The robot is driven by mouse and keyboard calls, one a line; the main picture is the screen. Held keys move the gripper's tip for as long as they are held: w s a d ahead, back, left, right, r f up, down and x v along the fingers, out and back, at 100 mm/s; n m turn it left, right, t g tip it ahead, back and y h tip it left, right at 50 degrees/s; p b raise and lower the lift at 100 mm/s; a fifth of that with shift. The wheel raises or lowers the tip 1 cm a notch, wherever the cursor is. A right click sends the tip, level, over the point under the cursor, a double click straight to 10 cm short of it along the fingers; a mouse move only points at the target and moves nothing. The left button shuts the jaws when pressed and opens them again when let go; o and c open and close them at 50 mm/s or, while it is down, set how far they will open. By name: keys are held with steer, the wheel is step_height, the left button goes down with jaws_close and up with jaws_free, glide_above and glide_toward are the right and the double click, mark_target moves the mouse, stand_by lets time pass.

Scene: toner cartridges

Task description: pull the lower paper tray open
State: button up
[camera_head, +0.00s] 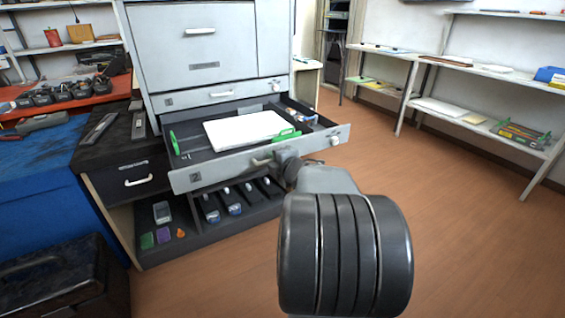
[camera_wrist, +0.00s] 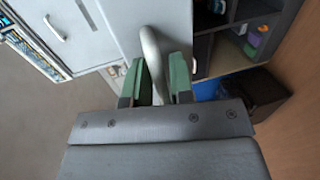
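The lower paper tray (camera_head: 215,175), marked 2, stands well out from the front of the grey printer (camera_head: 190,50). It holds a stack of white paper (camera_head: 245,129) between green guides. My gripper (camera_head: 276,160) is at the handle in the middle of the tray's front. In the wrist view my gripper (camera_wrist: 158,82) has its green-padded fingers on both sides of the pale curved tray handle (camera_wrist: 152,45), closed on it.
The upper tray, marked 1 (camera_head: 218,94), is shut. Below the open tray, a dark shelf (camera_head: 215,225) holds several cartridges. A dark cabinet (camera_head: 125,165) stands left, with a blue-covered bench beyond. Brown floor (camera_head: 470,240) is clear at right, before white shelves (camera_head: 480,75).

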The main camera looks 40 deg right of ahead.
steer(key=p+v, duration=0.2)
steer(key=v, duration=1.1)
steer(key=shift+s+p, duration=0.3)
steer(key=shift+p, duration=0.1)
steer(key=shift+a, duration=0.15)
